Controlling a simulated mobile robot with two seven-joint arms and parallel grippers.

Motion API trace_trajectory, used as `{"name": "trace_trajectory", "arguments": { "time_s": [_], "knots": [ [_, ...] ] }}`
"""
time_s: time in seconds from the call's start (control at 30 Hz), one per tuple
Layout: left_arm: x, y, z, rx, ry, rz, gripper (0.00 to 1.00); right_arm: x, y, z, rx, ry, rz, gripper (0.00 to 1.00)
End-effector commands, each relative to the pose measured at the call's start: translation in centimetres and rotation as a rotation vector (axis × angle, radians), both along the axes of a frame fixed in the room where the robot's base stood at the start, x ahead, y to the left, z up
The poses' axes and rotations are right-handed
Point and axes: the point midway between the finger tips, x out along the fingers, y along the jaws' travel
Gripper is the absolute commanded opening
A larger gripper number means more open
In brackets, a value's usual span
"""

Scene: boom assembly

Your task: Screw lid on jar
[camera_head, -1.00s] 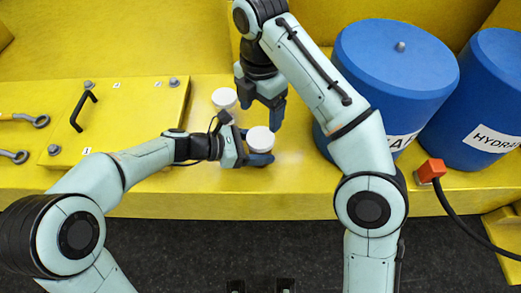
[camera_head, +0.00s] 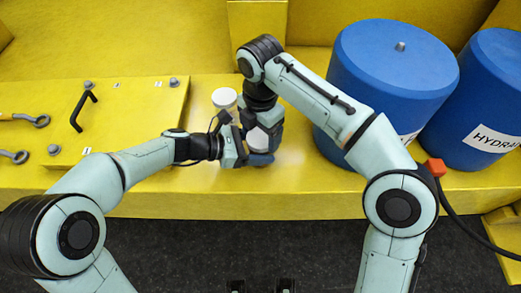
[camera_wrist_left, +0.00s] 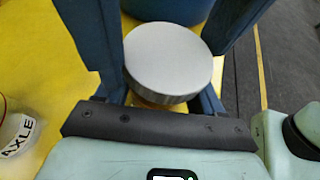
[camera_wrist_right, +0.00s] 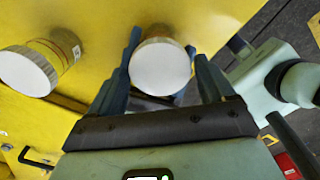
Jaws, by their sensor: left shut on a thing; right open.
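A jar with a round white lid (camera_head: 258,141) on top stands upright at the front of the yellow bench. The lid fills the middle of the left wrist view (camera_wrist_left: 168,60) and shows between the right fingers in the right wrist view (camera_wrist_right: 160,67). My left gripper (camera_head: 252,157) is shut on this jar from the left, below the lid. My right gripper (camera_head: 263,134) points down over the lid, its fingers open on either side of it. In the right wrist view, gaps show between fingers and lid. The jar's body is mostly hidden.
A second white-lidded jar (camera_head: 224,98) stands just behind and left, close to both grippers; its label shows in the left wrist view (camera_wrist_left: 20,135). Large blue drums (camera_head: 395,70) stand at right. A yellow box with a black handle (camera_head: 83,110) is at left.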

Motion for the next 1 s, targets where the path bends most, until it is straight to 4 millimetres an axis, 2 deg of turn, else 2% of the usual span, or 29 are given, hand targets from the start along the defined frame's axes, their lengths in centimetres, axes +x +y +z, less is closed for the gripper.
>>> {"name": "trace_trajectory", "arguments": {
  "time_s": [0.07, 0.2, 0.53, 0.57, 0.6, 0.63, 0.87, 1.0],
  "knots": [
    [0.0, 0.0, 0.1, -0.001, -0.001, 0.000, 0.00, 0.0, 0.0, 0.0, 0.000, 0.000, 0.000, 0.82],
    [0.0, 0.0, 0.1, -0.001, 0.000, 0.000, 0.00, 0.0, 0.0, 0.0, 0.000, 0.000, 0.000, 0.36],
    [0.0, 0.0, 0.1, -0.001, 0.000, 0.000, 0.00, 0.0, 0.0, 0.1, 0.000, 0.000, -0.006, 0.34],
    [0.0, 0.0, 0.1, -0.001, 0.000, 0.000, 0.00, 0.0, 0.0, 0.1, 0.000, 0.000, -0.005, 0.81],
    [0.0, 0.0, 0.1, -0.001, 0.000, 0.000, 0.00, 0.0, 0.0, 0.1, 0.000, 0.000, -0.005, 0.94],
    [0.0, 0.0, 0.1, -0.001, 0.000, 0.000, 0.00, 0.0, 0.0, 0.1, 0.000, 0.000, -0.005, 1.00],
    [0.0, 0.0, 0.1, -0.001, -0.001, -0.001, 0.00, 0.0, 0.0, 0.1, 0.001, -0.001, -0.005, 1.00],
    [0.0, 0.0, 0.1, -0.001, -0.001, -0.001, 0.00, 0.0, 0.1, 1.1, 0.001, -0.003, -0.004, 1.00]
  ]
}}
